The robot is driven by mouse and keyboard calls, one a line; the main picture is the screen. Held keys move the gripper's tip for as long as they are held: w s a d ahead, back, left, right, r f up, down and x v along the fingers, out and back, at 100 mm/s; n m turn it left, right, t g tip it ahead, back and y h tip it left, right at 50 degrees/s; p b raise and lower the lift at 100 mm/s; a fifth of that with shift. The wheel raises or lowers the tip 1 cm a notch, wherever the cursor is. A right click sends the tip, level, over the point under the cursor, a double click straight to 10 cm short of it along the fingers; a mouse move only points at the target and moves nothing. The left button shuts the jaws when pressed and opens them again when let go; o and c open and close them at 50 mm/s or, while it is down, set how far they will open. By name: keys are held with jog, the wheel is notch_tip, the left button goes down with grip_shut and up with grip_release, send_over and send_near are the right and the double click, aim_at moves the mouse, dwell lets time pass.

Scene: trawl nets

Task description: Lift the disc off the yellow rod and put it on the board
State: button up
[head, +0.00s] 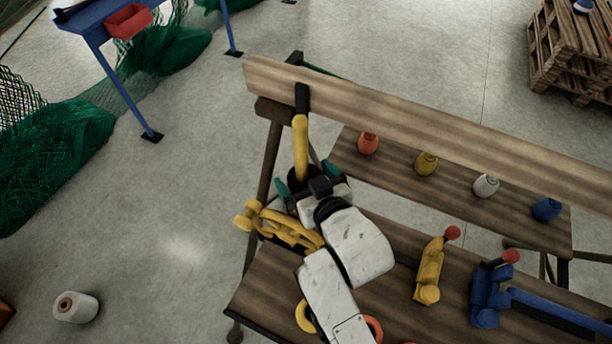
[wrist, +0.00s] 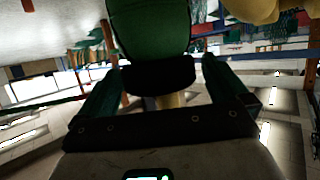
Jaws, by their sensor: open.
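The yellow rod (head: 300,148) has a black upper end and stands at the left of the wooden bench. A dark round piece (head: 301,176), apparently the disc, sits around its lower part, partly hidden by my gripper. My gripper (head: 306,179) is open, its green fingers to either side of the dark piece; contact cannot be told. In the wrist view, a black band (wrist: 158,75) lies between the open fingers (wrist: 165,92), with a large green rounded shape (wrist: 150,28) beyond and a bit of yellow below. A long wooden board (head: 420,120) runs along the back; which board is meant is unclear.
Orange (head: 368,144), yellow (head: 426,163), white (head: 486,186) and blue (head: 547,209) floats stand on the shelf plank. Yellow (head: 429,272) and blue (head: 489,292) levered fittings stand on the front plank. A yellow fitting (head: 283,228) is close to my gripper's left.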

jog(key=c, duration=1)
jog(key=shift+r, duration=0.15)
jog(key=shift+c, duration=0.2)
